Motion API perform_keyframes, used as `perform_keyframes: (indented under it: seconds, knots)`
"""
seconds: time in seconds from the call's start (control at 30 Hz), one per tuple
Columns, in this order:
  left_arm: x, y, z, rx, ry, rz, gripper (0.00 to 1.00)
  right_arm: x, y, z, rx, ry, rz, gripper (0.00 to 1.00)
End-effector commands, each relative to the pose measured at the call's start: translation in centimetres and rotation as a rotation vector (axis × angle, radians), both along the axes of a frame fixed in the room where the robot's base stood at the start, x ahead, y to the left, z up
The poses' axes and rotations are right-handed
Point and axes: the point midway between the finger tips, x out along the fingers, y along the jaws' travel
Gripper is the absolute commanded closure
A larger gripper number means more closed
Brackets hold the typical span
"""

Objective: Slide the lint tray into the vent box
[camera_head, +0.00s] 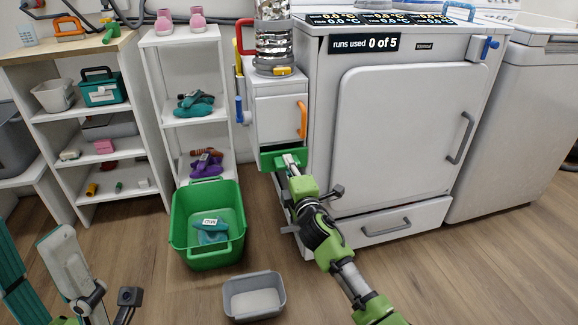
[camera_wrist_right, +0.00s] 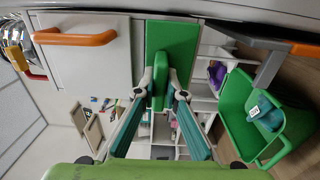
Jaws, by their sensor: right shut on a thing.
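The green lint tray (camera_head: 268,160) is at the low opening of the white vent box (camera_head: 278,112), below the door with the orange handle. Its front sticks out from the box; how deep the rest sits is hidden. My right gripper (camera_head: 291,162) is shut on the tray's front grip. In the right wrist view the fingers (camera_wrist_right: 165,88) close on a green tab of the tray (camera_wrist_right: 180,40), against the white box (camera_wrist_right: 85,50). My left gripper (camera_head: 42,268) is at the lower left, fingers wide apart and empty, partly cut off.
A green basket (camera_head: 208,262) with a teal cloth item stands on the floor left of the vent box. A grey bin (camera_head: 254,297) lies in front of it. The white dryer (camera_head: 395,130) is close on the right. Shelves (camera_head: 190,135) stand on the left. The front floor is mostly clear.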

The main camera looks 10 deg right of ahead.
Motion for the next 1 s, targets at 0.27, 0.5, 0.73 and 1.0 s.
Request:
perform_keyframes:
  seconds: [0.27, 0.5, 0.73, 1.0]
  knots:
    - [0.0, 0.0, 0.0, 0.0, -0.001, 0.0, 0.6, 0.0, 0.0, -0.1, 0.0, 0.001, 0.0, 1.0]
    - [0.0, 0.0, -0.2, 0.0, 0.0, 0.001, 0.6, 0.4, 0.0, -0.2, 0.0, 0.002, 0.0, 1.0]
    - [0.0, 0.0, -0.4, 0.0, 0.0, 0.001, 0.6, 0.8, 0.0, -0.1, 0.0, 0.001, 0.0, 1.0]
    - [0.0, 0.0, -0.6, -0.001, 0.0, 0.001, 0.6, 1.2, 0.0, -0.1, 0.0, 0.001, 0.0, 1.0]
